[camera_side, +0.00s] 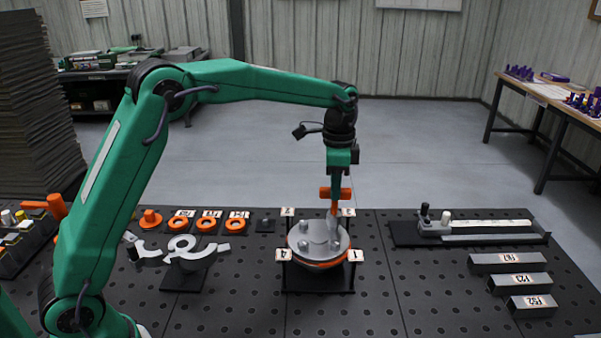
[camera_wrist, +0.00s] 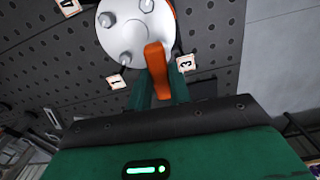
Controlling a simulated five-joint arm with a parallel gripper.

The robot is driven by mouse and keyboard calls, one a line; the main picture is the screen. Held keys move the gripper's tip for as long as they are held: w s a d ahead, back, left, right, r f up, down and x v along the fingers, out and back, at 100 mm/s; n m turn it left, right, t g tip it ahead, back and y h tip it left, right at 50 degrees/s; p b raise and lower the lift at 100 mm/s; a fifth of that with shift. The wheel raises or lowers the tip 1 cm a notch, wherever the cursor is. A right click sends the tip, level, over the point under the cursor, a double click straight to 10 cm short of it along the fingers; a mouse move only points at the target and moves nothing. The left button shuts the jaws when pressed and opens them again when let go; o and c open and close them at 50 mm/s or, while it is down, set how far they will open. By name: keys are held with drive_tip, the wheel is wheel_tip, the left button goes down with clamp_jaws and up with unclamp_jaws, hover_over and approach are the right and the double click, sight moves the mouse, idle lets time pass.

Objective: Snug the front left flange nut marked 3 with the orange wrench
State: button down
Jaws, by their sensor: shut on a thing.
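The round pale flange (camera_side: 318,258) sits on a dark stand with studs and nuts on top and an orange rim below. It also shows in the wrist view (camera_wrist: 128,38). The tag marked 3 (camera_wrist: 186,62) stands by the flange edge, right of the wrench. My gripper (camera_side: 337,190) is shut on the orange wrench (camera_wrist: 156,62), above the flange's far right part. The wrench's lower end reaches the flange near tag 3 and appears to hide the nut there. I cannot tell whether it is seated on the nut.
Tags 4 (camera_side: 283,255) and 1 (camera_side: 355,255) stand at the flange's near side. A pale curved part on a stand (camera_side: 184,252) and orange rings (camera_side: 206,224) lie left. A dark tray (camera_side: 405,235) and grey blocks (camera_side: 515,283) lie right.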

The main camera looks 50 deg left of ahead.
drive_tip(key=shift+f, duration=0.5)
idle(0.6)
drive_tip(key=shift+m, duration=1.7)
drive_tip(key=shift+f+m, duration=0.1)
drive_tip(key=shift+m, duration=1.6)
